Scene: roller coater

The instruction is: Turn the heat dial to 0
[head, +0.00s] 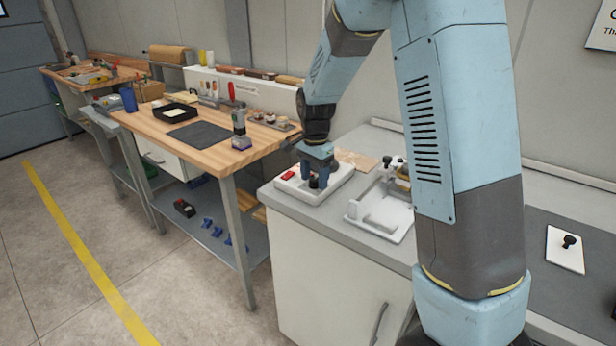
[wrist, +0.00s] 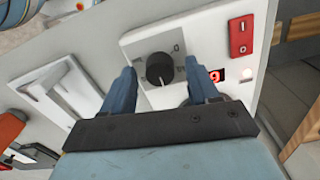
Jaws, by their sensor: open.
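The heat dial is a round black knob (wrist: 159,69) on a white control box in the wrist view. My gripper (wrist: 158,82) is open, with one blue finger on each side of the knob. A gap shows between the knob and each finger. The dial's setting is too small to read. In the head view the white control box (head: 338,188) sits on the grey counter, and my gripper (head: 317,178) is down over it, hiding most of the knob.
A red switch (wrist: 241,36) and a partly hidden red lit display (wrist: 216,75) are on the same box. A white fixture (head: 378,222) stands close by on the counter. A wooden workbench (head: 210,152) with tools is to the left.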

